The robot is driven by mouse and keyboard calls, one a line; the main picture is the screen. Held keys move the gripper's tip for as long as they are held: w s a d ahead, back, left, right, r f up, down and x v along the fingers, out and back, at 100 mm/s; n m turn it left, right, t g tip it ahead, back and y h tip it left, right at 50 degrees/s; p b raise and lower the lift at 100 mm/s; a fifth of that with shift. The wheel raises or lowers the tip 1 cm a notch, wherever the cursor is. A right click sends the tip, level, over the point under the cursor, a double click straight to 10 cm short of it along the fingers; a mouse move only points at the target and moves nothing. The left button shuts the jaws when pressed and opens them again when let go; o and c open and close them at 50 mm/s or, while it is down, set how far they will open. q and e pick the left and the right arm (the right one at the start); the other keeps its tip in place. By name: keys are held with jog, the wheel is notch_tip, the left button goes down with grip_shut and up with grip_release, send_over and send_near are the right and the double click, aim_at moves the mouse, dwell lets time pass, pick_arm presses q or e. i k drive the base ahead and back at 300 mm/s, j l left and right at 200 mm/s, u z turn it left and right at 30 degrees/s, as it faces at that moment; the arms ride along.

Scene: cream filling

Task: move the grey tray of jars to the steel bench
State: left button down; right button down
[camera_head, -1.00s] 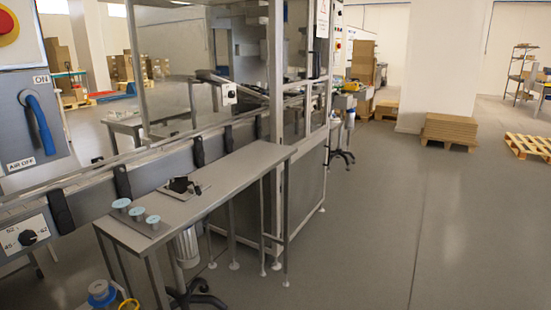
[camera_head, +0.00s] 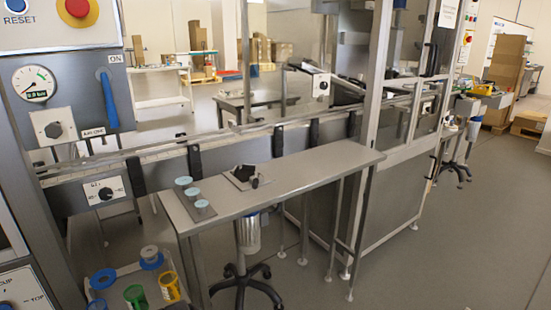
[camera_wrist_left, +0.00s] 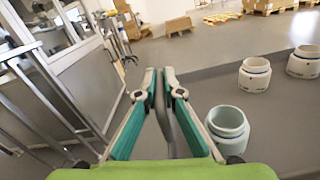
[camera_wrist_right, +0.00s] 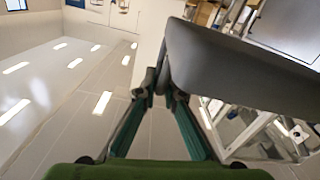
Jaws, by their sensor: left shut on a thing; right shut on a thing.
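The steel bench (camera_head: 300,168) runs across the middle of the head view, in front of the machine. The grey tray and both grippers are out of the head view. In the left wrist view, my left gripper (camera_wrist_left: 164,78) is shut on the edge of the grey tray (camera_wrist_left: 275,118). Pale jars stand upright on it: a near one (camera_wrist_left: 228,124), a second (camera_wrist_left: 254,76) and a third (camera_wrist_left: 305,63). In the right wrist view, my right gripper (camera_wrist_right: 160,82) is shut on the tray, whose grey side (camera_wrist_right: 240,78) fills the upper right. No jars show there.
Three blue-topped pieces (camera_head: 193,196) and a small dark device (camera_head: 245,176) are on the bench's left part; its right part is bare. A stool (camera_head: 245,272) stands beneath. Coloured containers (camera_head: 136,297) stand at lower left. Open floor lies at right.

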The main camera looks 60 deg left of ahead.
aim_at(325, 160)
jog(key=u, duration=1.3)
